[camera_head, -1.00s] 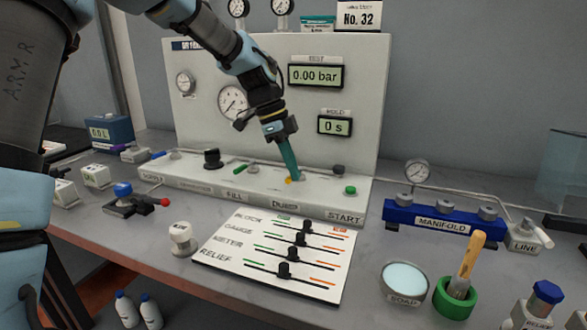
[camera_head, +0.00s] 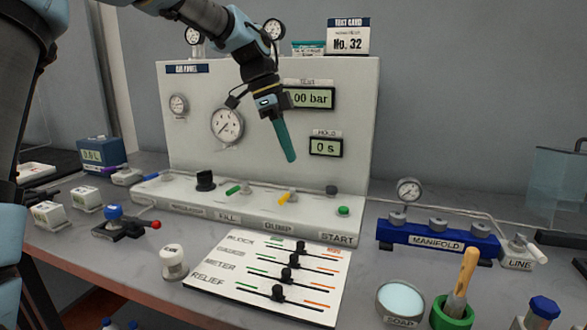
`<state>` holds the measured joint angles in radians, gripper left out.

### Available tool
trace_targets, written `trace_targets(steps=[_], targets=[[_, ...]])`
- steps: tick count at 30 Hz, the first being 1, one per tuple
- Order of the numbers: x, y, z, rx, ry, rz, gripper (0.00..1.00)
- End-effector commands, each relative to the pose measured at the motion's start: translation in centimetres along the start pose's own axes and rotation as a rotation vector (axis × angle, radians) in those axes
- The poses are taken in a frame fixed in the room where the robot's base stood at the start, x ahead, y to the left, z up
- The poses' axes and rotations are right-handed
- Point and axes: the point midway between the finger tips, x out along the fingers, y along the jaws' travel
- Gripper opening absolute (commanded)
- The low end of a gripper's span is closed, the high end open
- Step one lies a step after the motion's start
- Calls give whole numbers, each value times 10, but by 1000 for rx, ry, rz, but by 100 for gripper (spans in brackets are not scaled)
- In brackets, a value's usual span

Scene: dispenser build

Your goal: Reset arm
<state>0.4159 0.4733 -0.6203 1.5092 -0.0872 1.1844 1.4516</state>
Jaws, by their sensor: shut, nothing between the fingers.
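My gripper (camera_head: 289,158) is shut, with its teal fingers together and nothing between them. It hangs in the air, pointing down, in front of the white air panel (camera_head: 350,75). It is above the panel's base ledge, over the yellow dump lever (camera_head: 288,197), and apart from it. My arm comes in from the upper left and covers part of the panel and the left edge of the test display (camera_head: 312,98). The hold display (camera_head: 326,147) reads 0 s.
The ledge carries a black knob (camera_head: 205,180), a green fill lever (camera_head: 239,189) and a green start button (camera_head: 343,211). A slider board (camera_head: 215,280) lies in front. The blue manifold (camera_head: 437,240), soap dish (camera_head: 401,303) and green brush holder (camera_head: 452,315) stand right. Space above the ledge is free.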

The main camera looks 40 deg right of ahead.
Motion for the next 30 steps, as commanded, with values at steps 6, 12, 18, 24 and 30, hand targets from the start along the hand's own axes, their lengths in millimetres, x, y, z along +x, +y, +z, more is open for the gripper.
trace_targets(steps=[6, 12, 18, 24, 30], targets=[[-5, 0, 0, 0, 0, 1, 0], [-5, 0, 0, 0, 0, 0, 0], [-5, 0, 0, -1, 0, 0, 0], [2, 11, 38, -174, -47, -25, 0], [15, 66, 155, -755, -153, -142, 0]])
